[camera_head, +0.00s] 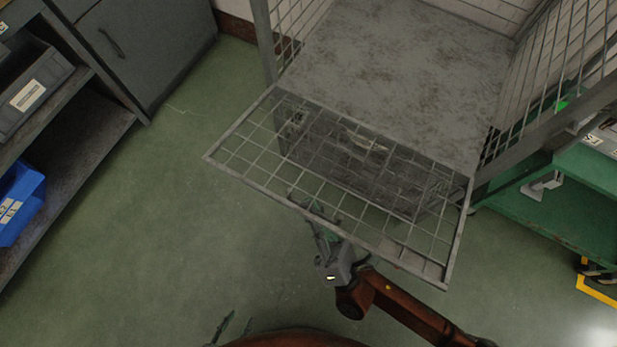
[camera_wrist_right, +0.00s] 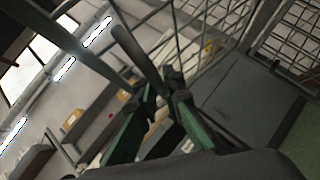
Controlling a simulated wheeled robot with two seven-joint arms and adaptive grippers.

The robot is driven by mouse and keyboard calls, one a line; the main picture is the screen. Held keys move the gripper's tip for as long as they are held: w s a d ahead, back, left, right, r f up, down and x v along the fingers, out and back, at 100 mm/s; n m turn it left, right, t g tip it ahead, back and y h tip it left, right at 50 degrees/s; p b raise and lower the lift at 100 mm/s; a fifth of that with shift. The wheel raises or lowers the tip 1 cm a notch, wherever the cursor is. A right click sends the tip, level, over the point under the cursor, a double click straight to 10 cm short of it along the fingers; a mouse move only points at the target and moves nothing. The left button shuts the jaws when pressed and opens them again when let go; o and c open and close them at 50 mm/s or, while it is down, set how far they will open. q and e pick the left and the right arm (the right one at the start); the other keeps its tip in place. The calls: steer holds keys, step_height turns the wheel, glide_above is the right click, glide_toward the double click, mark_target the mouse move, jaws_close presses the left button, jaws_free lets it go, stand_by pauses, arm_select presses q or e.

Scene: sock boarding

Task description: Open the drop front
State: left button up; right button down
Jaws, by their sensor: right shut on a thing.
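The drop front (camera_head: 240,148) is a grey wire-mesh panel on the front of a mesh cage (camera_head: 400,65). In the head view it is swung outward from the cage's front edge and leans out over the floor, its free edge toward me. My right gripper (camera_head: 308,208) is at the middle of that free edge and is shut on it. In the right wrist view the green fingers (camera_wrist_right: 162,95) close around a dark bar, partly hidden by the fingers. My left gripper (camera_head: 234,324) shows only its fingertips at the bottom of the head view, apart and empty, away from the panel.
A grey cabinet (camera_head: 150,45) and a shelf with a grey bin (camera_head: 35,85) and blue bin (camera_head: 18,200) stand at the left. A green bench (camera_head: 560,200) stands at the right. Green floor (camera_head: 170,250) is clear between the shelf and the panel.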

steer(key=shift+s+f, duration=0.1)
steer(key=shift+f, duration=2.3)
steer(key=shift+a, duration=0.1)
steer(key=c, duration=2.1)
jaws_free()
steer(key=v, duration=1.2)
steer(key=shift+f, duration=0.1)
